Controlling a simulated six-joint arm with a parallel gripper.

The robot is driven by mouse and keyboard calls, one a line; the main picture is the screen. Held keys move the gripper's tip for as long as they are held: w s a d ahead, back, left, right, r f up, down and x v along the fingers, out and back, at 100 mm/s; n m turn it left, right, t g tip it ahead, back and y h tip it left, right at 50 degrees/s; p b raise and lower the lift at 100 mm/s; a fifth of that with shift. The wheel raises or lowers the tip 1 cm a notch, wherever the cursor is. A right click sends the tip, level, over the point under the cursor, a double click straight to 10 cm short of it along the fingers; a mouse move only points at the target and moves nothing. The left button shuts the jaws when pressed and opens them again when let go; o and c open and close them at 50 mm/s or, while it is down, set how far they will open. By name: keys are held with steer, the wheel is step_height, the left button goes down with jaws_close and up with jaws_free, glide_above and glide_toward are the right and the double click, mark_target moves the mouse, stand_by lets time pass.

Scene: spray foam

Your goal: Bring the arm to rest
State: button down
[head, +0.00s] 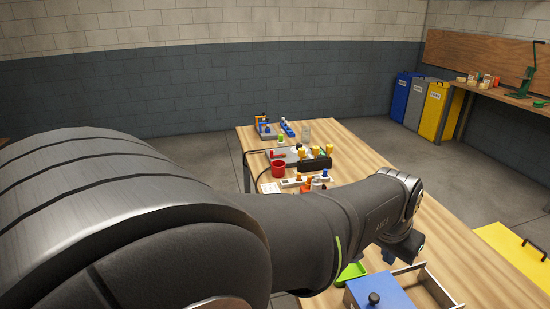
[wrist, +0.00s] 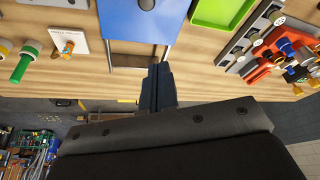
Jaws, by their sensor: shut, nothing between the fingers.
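My gripper shows in the wrist view (wrist: 160,70) with its two dark fingers together and nothing between them. It appears above the near edge of the wooden table (wrist: 85,77), in front of a blue-topped box (wrist: 135,18). In the head view my arm reaches across the picture from the left, over the table (head: 490,268). The gripper is mostly hidden behind my own arm there.
The blue-lidded box (head: 375,293) with a dark knob and a green tray (head: 352,272) are close to my wrist. A red mug (head: 278,170) and several small items stand farther along the table. A yellow platform (head: 515,247) is at the right. Bins (head: 434,110) stand by the wall.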

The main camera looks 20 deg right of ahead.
mark_target(376, 295)
steer(key=shift+f, duration=0.1)
steer(key=x, duration=0.9)
steer(key=shift+f, duration=0.3)
steer(key=shift+s+a+f, duration=0.15)
steer(key=shift+s+a, duration=0.1)
steer(key=shift+a, duration=0.3)
steer(key=shift+s+a+f, duration=0.15)
steer(key=shift+s+a, duration=0.15)
steer(key=shift+a, duration=0.25)
steer(key=shift+s+a+f, duration=0.15)
steer(key=shift+s+a, duration=0.15)
steer(key=shift+a, duration=0.2)
